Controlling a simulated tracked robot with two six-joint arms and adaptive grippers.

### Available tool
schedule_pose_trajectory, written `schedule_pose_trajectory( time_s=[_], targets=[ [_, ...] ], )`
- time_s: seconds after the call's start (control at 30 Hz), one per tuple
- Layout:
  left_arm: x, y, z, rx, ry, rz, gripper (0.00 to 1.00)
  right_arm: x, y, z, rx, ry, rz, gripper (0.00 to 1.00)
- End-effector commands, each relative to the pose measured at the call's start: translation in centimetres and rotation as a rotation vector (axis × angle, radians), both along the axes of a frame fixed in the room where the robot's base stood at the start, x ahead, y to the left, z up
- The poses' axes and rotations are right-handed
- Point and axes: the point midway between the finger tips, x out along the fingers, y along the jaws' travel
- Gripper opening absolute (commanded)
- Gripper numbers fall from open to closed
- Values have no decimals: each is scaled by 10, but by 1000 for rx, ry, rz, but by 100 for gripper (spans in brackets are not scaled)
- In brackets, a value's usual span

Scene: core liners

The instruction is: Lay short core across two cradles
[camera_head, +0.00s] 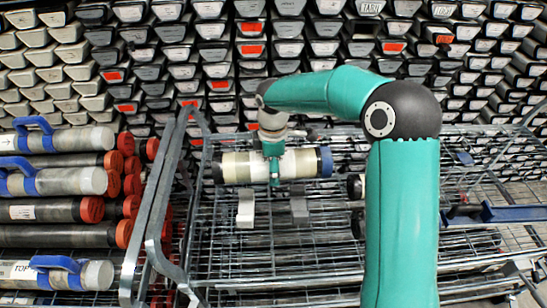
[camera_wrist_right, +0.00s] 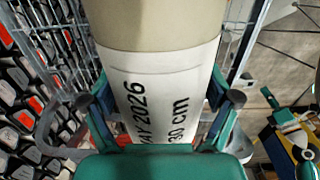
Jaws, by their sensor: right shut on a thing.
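The short core (camera_head: 240,167) is a cream cylinder with a dark left end and a blue right end. It lies level, left to right, in the head view. My right gripper (camera_head: 274,170) is shut on it near its middle. In the right wrist view the core's white label (camera_wrist_right: 160,75) reads "2026" and "30 cm" between the fingers of my right gripper (camera_wrist_right: 162,100). Two cradles, one white (camera_head: 246,208) and one grey (camera_head: 299,208), stand side by side on the wire rack, below the core in the picture and apart from it. My left gripper is not in view.
The wire rack (camera_head: 270,245) has raised metal rails (camera_head: 152,215) on its left. A blue bar (camera_head: 510,213) lies at the right. Stacked core trays fill the back. The rack's front is mostly clear.

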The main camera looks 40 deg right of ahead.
Motion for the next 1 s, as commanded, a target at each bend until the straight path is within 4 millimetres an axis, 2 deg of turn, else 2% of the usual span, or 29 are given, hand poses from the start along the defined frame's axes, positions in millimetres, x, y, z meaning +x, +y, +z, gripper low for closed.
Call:
schedule_pose_trajectory(
  time_s=[0.1, 0.2, 0.33, 0.5, 0.77, 1.0],
  targets=[
    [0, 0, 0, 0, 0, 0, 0, 1, 1, -24, 0, -1, 1, 18],
    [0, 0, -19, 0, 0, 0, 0, 2, 1, -51, -1, -5, 2, 18],
    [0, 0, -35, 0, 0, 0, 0, 3, 1, -76, -1, -6, 2, 18],
    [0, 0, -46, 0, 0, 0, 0, 3, 1, -91, -2, -7, 1, 18],
    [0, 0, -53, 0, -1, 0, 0, 3, 1, -101, -1, -8, 2, 18],
    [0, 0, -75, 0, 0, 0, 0, 3, 1, -131, -1, -6, 2, 18]
  ],
)
